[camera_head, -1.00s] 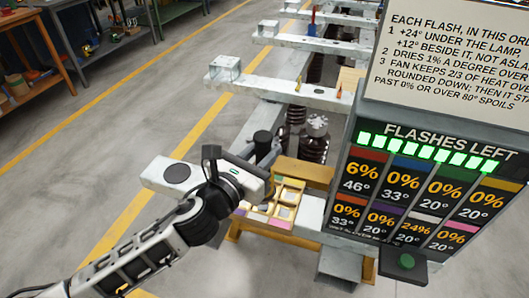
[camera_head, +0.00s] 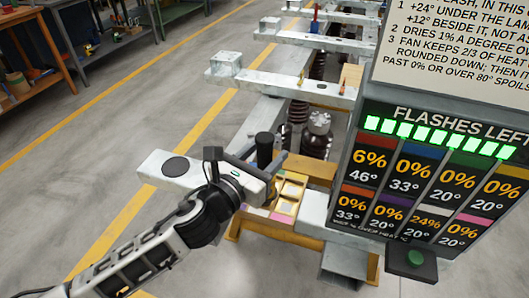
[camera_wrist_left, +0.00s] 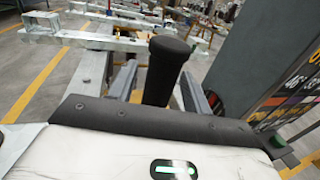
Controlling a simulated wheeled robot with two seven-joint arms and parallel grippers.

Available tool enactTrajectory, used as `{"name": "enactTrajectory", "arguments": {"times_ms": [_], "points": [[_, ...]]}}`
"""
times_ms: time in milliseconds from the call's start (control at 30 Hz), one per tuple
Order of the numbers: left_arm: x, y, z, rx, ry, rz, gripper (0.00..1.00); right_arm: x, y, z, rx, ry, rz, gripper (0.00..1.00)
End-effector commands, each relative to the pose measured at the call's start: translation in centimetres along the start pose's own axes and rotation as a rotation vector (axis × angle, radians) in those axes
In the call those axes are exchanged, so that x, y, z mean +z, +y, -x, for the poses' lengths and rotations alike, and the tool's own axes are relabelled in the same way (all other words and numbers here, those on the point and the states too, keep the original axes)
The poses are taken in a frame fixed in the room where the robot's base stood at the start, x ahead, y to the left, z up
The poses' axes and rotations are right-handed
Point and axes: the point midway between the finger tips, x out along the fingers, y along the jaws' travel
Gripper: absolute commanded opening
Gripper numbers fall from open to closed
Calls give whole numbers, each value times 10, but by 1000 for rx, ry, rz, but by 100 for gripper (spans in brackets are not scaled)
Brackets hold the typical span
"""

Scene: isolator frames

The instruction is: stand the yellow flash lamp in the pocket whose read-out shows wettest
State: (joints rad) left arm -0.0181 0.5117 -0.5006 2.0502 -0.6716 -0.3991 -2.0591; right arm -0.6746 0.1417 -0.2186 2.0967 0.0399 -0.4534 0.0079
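My left gripper (camera_head: 262,160) is over the left part of the pocketed tray (camera_head: 287,208). A dark upright cylinder (camera_head: 264,148) stands between its fingers. In the left wrist view the cylinder (camera_wrist_left: 166,70) leans slightly, with a finger of the gripper (camera_wrist_left: 158,85) on each side and a narrow gap at the left. I cannot tell whether they grip it. No yellow shows on it, so I cannot tell whether it is the flash lamp. The read-out board (camera_head: 437,185) shows 24% at 20° under the white bar, its highest percentage; 6% is top left, the others 0%. My right gripper is not in view.
A row of green lights (camera_head: 440,138) glows under "FLASHES LEFT". A green button (camera_head: 415,258) sits on a dark box below the board. Metal rails (camera_head: 280,88) and dark ribbed insulators (camera_head: 318,135) lie behind the tray. Open floor is at the left.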

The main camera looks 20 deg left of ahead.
Motion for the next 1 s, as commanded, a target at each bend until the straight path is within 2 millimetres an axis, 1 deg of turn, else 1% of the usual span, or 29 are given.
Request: {"name": "enactTrajectory", "arguments": {"times_ms": [167, 200, 267, 367, 500, 700, 800, 933, 1000], "points": [[6, 0, 0, 0, -1, 0, 50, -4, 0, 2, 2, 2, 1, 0], [4, 0, 3, 0, 1, -1, 50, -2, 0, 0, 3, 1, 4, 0], [2, 0, 12, 0, 3, 0, 50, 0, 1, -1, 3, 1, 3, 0], [1, 0, 31, -1, 4, 0, 50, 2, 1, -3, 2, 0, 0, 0], [0, -1, 64, -2, 5, -1, 50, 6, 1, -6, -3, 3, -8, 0], [1, 0, 99, 0, 3, 2, 50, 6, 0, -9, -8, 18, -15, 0], [2, 0, 110, 0, 1, 1, 50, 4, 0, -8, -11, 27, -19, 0], [3, 0, 118, 1, 0, 5, 50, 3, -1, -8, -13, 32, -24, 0], [-1, 1, 120, 9, 12, 59, 50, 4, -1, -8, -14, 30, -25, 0]]}}
